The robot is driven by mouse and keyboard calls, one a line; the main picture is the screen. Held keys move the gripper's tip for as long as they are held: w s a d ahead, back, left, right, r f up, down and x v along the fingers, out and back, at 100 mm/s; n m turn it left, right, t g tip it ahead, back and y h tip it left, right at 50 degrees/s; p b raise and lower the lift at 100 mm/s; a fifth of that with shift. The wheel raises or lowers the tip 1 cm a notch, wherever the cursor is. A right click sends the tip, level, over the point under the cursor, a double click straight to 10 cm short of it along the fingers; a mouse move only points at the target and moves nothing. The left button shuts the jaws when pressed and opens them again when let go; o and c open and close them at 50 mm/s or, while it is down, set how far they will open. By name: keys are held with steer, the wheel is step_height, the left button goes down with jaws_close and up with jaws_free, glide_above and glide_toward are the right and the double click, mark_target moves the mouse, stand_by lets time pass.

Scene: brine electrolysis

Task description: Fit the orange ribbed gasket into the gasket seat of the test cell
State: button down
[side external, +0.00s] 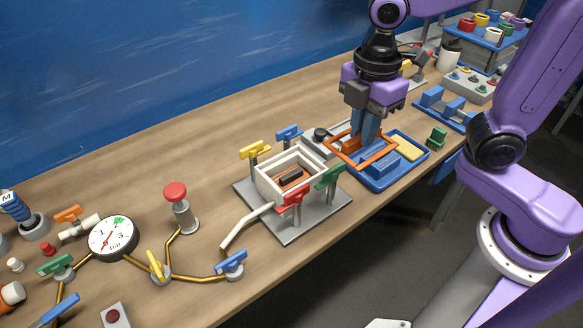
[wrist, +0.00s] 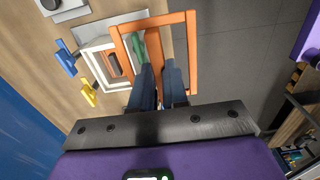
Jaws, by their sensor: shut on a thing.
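My gripper (side external: 364,136) is shut on the orange gasket (side external: 379,163), a rectangular frame with a middle bar. In the wrist view the gasket (wrist: 194,50) extends beyond the fingers (wrist: 161,72), which pinch its middle bar. It is above the blue tray (side external: 382,184), to the right of the test cell. The test cell (side external: 268,190) is a white square-walled box on a grey plate, with a dark block and an orange-brown floor inside. It also shows in the wrist view (wrist: 90,50), partly behind the gasket. Ribs on the gasket are too small to make out.
Yellow (side external: 255,149), blue (side external: 289,133), red (side external: 291,198) and green (side external: 329,178) clamps stand around the cell. A yellow pad (side external: 409,148) lies in the tray. A white pipe (side external: 243,225) runs from the cell's left. Bare table lies behind the cell.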

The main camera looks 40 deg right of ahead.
steer(key=w+a+f, duration=0.2)
steer(key=w+f, duration=0.1)
steer(key=w, duration=0.1)
steer(key=w+a+f, duration=0.2)
steer(key=w+f, duration=0.1)
steer(key=w, duration=0.1)
steer(key=w+a+f, duration=0.1)
steer(key=w+f, duration=0.2)
steer(key=w, duration=0.1)
steer(key=shift+a+f, duration=0.1)
steer(key=shift+a, duration=0.3)
steer(key=shift+w+f, duration=0.1)
steer(key=shift+f, duration=0.1)
steer(key=shift+w+a+f, duration=0.1)
steer(key=shift+f, duration=1.55)
steer(key=shift+f, duration=0.1)
steer(key=c, duration=1.1)
jaws_free()
steer(key=shift+c, duration=0.2)
step_height(320, 180, up, 12)
